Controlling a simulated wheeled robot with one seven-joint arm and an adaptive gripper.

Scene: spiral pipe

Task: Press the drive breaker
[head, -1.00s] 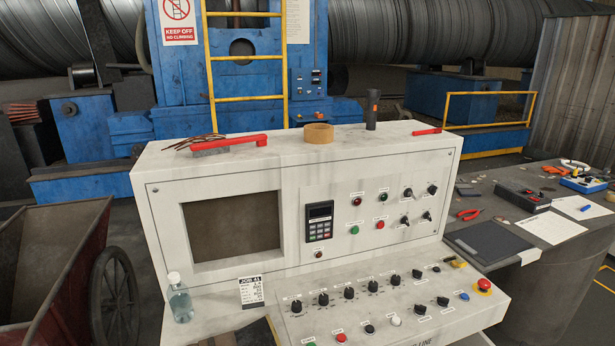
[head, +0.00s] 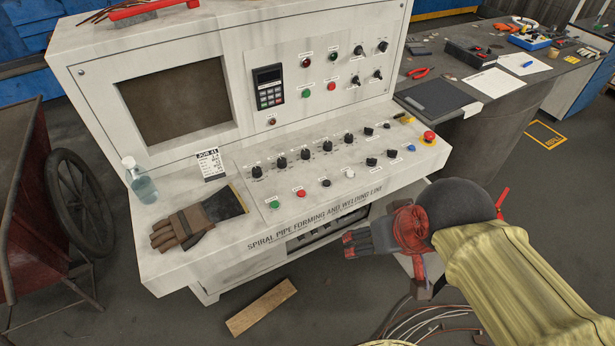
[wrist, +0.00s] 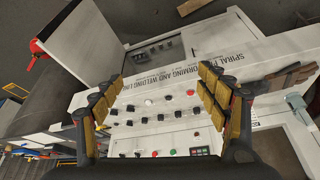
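Under the front edge of the control console (head: 215,262) is an opening with a row of dark switches or breakers (head: 318,233). The row also shows in the wrist view (wrist: 158,51), near the top. Its labels are too small to read, so I cannot tell which one is the drive breaker. My gripper (head: 349,243) is in front of the console's right part, to the right of the opening in the head view. In the wrist view my gripper (wrist: 163,88) has its fingers wide apart with nothing between them.
A white panel (wrist: 78,45), apparently an open door, stands beside the opening. Work gloves (head: 190,225) and a bottle (head: 140,182) sit on the console's left. A wooden board (head: 261,307) and cables (head: 425,325) lie on the floor. A side table (head: 520,85) stands at right.

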